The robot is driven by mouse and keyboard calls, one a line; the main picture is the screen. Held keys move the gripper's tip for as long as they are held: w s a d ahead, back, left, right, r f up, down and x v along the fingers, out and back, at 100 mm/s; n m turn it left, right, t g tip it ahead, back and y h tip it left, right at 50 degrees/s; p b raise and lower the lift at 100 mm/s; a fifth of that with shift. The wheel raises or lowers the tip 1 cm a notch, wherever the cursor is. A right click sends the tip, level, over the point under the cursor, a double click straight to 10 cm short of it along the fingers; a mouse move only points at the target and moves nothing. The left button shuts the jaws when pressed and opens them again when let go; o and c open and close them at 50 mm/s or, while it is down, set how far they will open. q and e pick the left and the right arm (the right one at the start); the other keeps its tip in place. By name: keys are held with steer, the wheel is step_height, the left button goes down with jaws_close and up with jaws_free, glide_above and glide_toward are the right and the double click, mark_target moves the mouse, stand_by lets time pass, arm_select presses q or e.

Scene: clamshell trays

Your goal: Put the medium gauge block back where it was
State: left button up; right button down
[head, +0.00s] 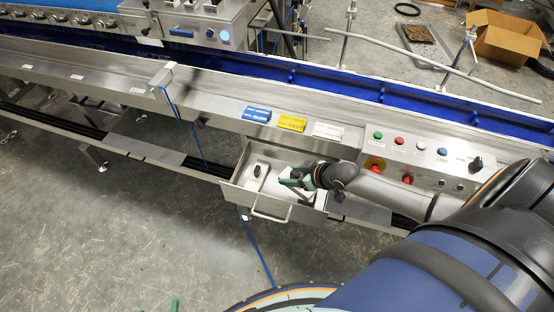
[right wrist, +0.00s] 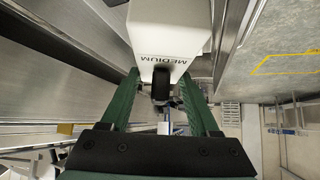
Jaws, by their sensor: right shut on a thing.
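The medium gauge block (right wrist: 165,30) is a white block marked MEDIUM with a black knob (right wrist: 162,85). In the right wrist view my right gripper (right wrist: 163,92) has its green fingers around the knob and is shut on it. In the head view my right gripper (head: 285,183) is at the right part of the open steel drawer (head: 228,188). Whether the block rests on the drawer floor or hangs above it, I cannot tell. A small green tip (head: 175,305) at the bottom edge looks like part of my left gripper; the remainder is out of frame.
Another white block with a black knob (head: 261,173) stands at the drawer's left. The drawer handle (head: 270,215) faces the front. Blue, yellow and white labels (head: 292,123) and a button panel (head: 415,150) are on the steel conveyor frame above. Open floor lies in front.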

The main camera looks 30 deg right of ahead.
steer(key=shift+b+x, duration=0.7)
steer(key=shift+x, duration=0.45)
steer(key=b+x, duration=0.1)
steer(key=b, duration=0.1)
steer(key=b+x, duration=0.4)
steer(key=shift+w+d+f+b, duration=0.25)
steer(key=shift+d+b, duration=0.05)
steer(key=shift+w+a+f+b, duration=0.1)
steer(key=shift+w+f+b, duration=0.15)
steer(key=shift+w+b, duration=0.3)
steer(key=shift+f+b, duration=0.3)
steer(key=shift+b, duration=0.2)
step_height(320, 180, down, 2)
steer(key=shift+w+f+b, duration=0.1)
steer(key=shift+b, duration=1.05)
steer(key=shift+f+b, duration=0.4)
steer(key=shift+b, duration=0.05)
steer(key=shift+f, duration=0.1)
arm_select(q)
step_height(320, 180, down, 10)
steer(key=w+d, duration=0.1)
steer(key=d, duration=0.1)
steer(key=shift+d+m+h, duration=0.2)
steer(key=shift+m+h, duration=0.1)
steer(key=shift+h, duration=0.1)
